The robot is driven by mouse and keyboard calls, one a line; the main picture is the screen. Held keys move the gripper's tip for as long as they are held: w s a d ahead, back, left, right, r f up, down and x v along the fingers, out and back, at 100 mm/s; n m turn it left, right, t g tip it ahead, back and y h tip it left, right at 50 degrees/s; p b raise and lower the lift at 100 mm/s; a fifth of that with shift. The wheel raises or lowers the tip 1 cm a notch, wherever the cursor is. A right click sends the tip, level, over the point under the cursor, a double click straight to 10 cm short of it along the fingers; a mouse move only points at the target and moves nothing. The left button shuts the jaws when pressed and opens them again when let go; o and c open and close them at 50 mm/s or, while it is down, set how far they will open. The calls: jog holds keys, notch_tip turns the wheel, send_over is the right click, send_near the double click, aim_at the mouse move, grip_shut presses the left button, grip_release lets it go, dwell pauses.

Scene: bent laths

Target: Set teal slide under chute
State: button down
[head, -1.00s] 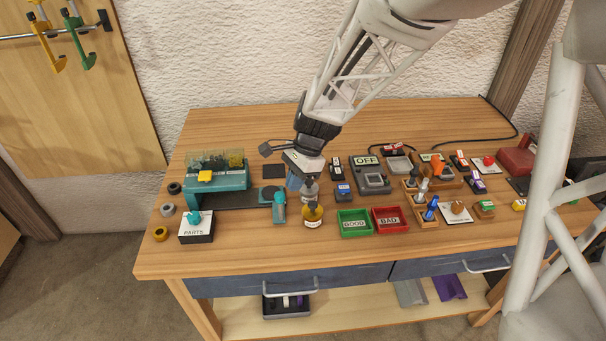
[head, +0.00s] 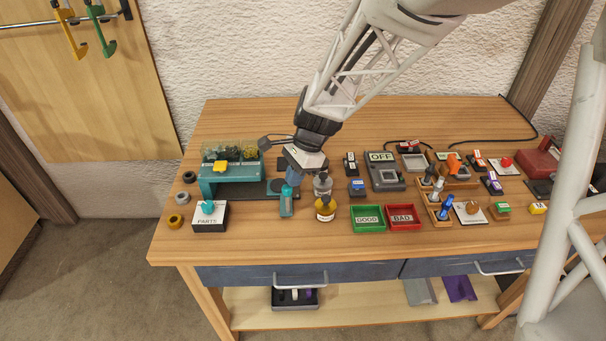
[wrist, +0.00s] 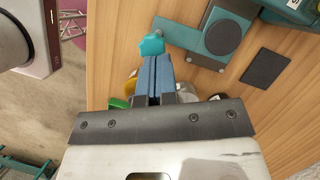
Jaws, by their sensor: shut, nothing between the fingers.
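The teal slide (head: 286,201), a carriage with a round dark pad and an upright teal handle, sits near the right end of a dark track. The teal dispenser (head: 207,188) with clear bins and a yellow button stands at the track's left end; I take its underside as the chute, which I cannot make out. The slide's pad is well right of the dispenser. My gripper (head: 293,180) is shut and empty, pointing down at the right side of the handle. In the wrist view the fingertips (wrist: 153,62) are right by the teal handle (wrist: 151,45); contact is unclear.
A grey bottle (head: 322,185) and a yellow bottle (head: 325,208) stand close right of my gripper. Green (head: 367,229) and red (head: 404,226) trays lie further right. A dark square pad (wrist: 266,67) lies behind the slide.

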jog(key=a, duration=0.9)
jog(key=shift+a, duration=0.25)
jog(key=shift+d+f, duration=0.1)
jog(key=shift+d, duration=0.05)
jog(key=w+d+r, duration=0.3)
jog(key=d+r, duration=0.3)
jog(key=r, duration=0.3)
jog(key=shift+w+d+r, duration=0.2)
jog(key=shift+d+r, duration=0.05)
jog(key=shift+r, duration=0.1)
dwell(0.4)
jog(key=s+d+r+n+t+h, duration=0.2)
jog(key=s+d+n, duration=0.4)
jog(key=s+d, duration=0.4)
jog(key=s+d+r+n+t+h, duration=0.2)
jog(key=s+d+n, duration=0.4)
jog(key=s, duration=1.1)
jog(key=d+r, duration=0.1)
jog(key=d, duration=0.3)
jog(key=shift+d+r+t, duration=0.2)
jog(key=shift+d+t, duration=0.1)
jog(key=shift+d, duration=0.1)
